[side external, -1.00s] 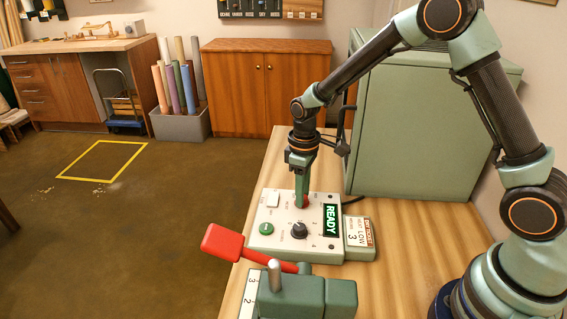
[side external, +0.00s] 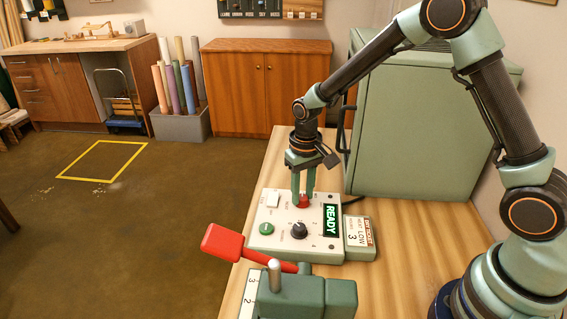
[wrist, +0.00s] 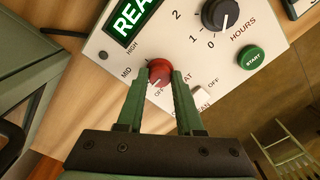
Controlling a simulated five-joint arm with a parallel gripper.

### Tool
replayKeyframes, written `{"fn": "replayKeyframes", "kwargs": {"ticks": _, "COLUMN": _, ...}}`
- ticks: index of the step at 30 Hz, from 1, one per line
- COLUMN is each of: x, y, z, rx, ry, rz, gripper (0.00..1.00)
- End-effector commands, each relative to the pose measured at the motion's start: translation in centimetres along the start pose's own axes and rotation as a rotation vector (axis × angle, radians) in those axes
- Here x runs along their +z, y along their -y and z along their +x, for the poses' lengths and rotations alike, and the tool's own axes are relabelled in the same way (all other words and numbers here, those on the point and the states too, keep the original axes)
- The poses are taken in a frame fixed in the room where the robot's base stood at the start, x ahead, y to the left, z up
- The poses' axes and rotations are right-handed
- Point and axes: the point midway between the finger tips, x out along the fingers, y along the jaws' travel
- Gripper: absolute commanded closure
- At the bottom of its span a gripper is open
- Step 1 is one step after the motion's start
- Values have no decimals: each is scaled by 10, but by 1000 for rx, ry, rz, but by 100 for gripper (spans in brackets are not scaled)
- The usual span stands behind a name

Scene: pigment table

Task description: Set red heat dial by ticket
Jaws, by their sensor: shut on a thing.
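The red heat dial (side external: 304,202) sits on the light control panel (side external: 283,245), and it also shows in the wrist view (wrist: 159,70). My gripper (side external: 304,195) points down over it, shut on the dial, with one green finger on each side in the wrist view (wrist: 158,80). The dial's white pointer mark is partly visible; its exact setting is hard to tell. MID and HIGH labels lie left of the dial in the wrist view. A ticket (side external: 358,232) at the panel's right side reads LOW and 3.
A black hours dial (side external: 299,230) and a green start button (side external: 266,228) are on the panel. A green READY display (side external: 331,220) is lit. A red-handled lever (side external: 222,243) stands in front. A green cabinet (side external: 425,130) stands behind.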

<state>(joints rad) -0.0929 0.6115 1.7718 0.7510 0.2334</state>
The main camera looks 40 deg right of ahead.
Motion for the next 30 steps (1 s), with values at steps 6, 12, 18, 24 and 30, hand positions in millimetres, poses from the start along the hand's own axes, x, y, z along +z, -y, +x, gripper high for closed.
{"fn": "replayKeyframes", "kwargs": {"ticks": 6, "x": -4, "y": -3, "z": -2, "rx": -2, "ry": -10, "rz": 24, "gripper": 100}}
{"fn": "replayKeyframes", "kwargs": {"ticks": 12, "x": -4, "y": -3, "z": -2, "rx": -2, "ry": -11, "rz": 24, "gripper": 100}}
{"fn": "replayKeyframes", "kwargs": {"ticks": 18, "x": -3, "y": -2, "z": -1, "rx": -2, "ry": -9, "rz": 22, "gripper": 35}}
{"fn": "replayKeyframes", "kwargs": {"ticks": 24, "x": -2, "y": -2, "z": -1, "rx": -1, "ry": -5, "rz": 19, "gripper": 35}}
{"fn": "replayKeyframes", "kwargs": {"ticks": 30, "x": -2, "y": -1, "z": -10, "rx": -1, "ry": -5, "rz": 18, "gripper": 35}}
